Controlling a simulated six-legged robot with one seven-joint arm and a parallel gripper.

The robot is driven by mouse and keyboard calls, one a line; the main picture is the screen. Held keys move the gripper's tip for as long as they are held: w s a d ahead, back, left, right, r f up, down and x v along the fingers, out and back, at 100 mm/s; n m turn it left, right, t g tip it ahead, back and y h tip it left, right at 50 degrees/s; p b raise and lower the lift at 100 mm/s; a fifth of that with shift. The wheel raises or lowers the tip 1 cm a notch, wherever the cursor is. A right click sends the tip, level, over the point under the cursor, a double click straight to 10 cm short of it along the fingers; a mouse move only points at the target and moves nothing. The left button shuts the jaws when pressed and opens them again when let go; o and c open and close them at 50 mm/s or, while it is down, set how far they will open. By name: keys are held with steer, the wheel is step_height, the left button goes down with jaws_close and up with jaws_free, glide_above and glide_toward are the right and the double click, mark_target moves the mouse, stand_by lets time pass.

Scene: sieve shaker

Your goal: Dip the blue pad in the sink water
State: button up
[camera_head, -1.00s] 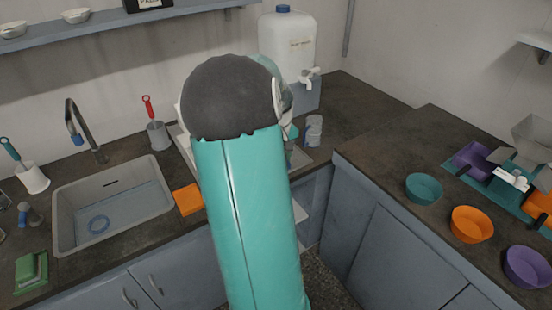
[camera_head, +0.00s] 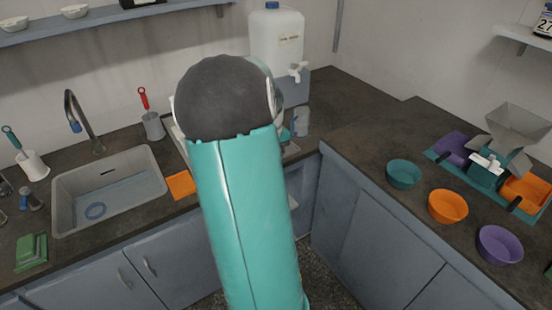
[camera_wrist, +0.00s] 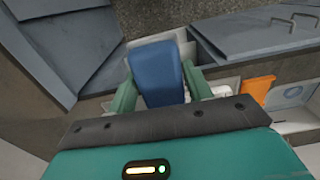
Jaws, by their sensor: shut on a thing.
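The blue pad (camera_wrist: 157,74) is in my gripper (camera_wrist: 160,90) in the wrist view, between the two green fingers, which are shut on it. The pad is hidden behind my arm in the head view. The grey sink (camera_head: 68,205) is at the left of the counter in the head view, with shallow water (camera_head: 125,197) and a blue ring at its bottom. In the wrist view part of the sink (camera_wrist: 300,115) shows at the far right, so the pad is apart from it. My gripper's fingers are hidden in the head view.
An orange pad (camera_head: 181,184) lies by the sink's right edge. A tap (camera_head: 82,125) rises behind the sink, and a green block (camera_head: 31,251) sits at its front left. A water container (camera_head: 276,45), bowls (camera_head: 447,205) and a hopper device stand to the right.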

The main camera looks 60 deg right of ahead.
steer(key=w+a+f+n, duration=0.2)
steer(key=w+a+f, duration=0.4)
steer(key=a, duration=0.8)
steer(key=w+a+f+n, duration=0.1)
steer(key=w+a+f, duration=0.5)
steer(key=w+a, duration=0.6)
steer(key=w+a+f+n, duration=0.2)
steer(key=w+a+f, duration=0.4)
steer(key=a, duration=1)
steer(key=w, duration=0.3)
steer(key=shift+a+f+n, duration=0.15)
steer(key=shift+a+n, duration=0.1)
steer(key=shift+n, duration=0.05)
